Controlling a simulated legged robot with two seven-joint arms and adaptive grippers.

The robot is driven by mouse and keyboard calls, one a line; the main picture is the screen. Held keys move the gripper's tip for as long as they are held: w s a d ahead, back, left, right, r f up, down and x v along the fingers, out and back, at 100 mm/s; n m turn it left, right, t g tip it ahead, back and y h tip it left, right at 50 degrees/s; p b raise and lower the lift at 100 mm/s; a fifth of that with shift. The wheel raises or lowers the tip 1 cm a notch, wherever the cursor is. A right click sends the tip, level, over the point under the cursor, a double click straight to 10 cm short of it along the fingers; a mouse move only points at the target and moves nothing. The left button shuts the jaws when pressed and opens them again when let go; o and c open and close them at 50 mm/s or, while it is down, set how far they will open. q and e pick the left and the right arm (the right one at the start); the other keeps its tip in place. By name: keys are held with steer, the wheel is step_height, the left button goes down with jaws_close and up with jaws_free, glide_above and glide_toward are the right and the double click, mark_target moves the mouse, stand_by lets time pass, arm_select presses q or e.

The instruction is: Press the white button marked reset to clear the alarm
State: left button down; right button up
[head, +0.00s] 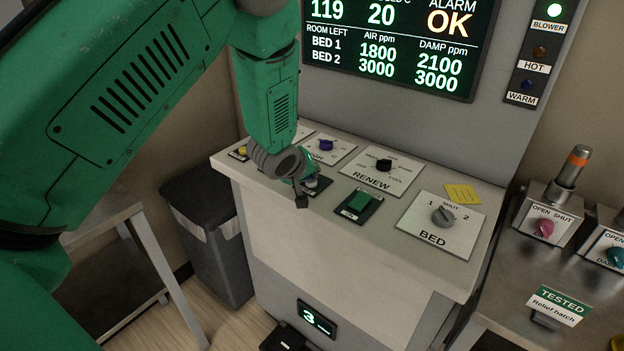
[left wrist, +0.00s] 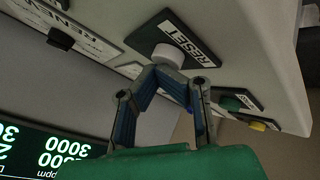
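The white round button (left wrist: 168,55) sits on a dark plate with a RESET label (left wrist: 194,57) in the left wrist view. In the head view the button (head: 314,184) shows partly, beside my gripper on the sloping console top. My left gripper (left wrist: 155,72) has its fingertips together with nothing between them. The tips are right at the button's near edge; I cannot tell whether they touch it. In the head view my left gripper (head: 301,192) is mostly hidden by its own arm. The screen (head: 400,40) reads ALARM OK. My right gripper is not in view.
A yellow button (head: 241,151) is at the left end. A steel bench (head: 500,310) stands at right, a dark bin (head: 215,240) at left.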

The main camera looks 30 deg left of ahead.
arm_select(q)
steer(key=shift+r+p, duration=2.3)
steer(key=shift+r, duration=0.7)
steer(key=shift+f, duration=0.1)
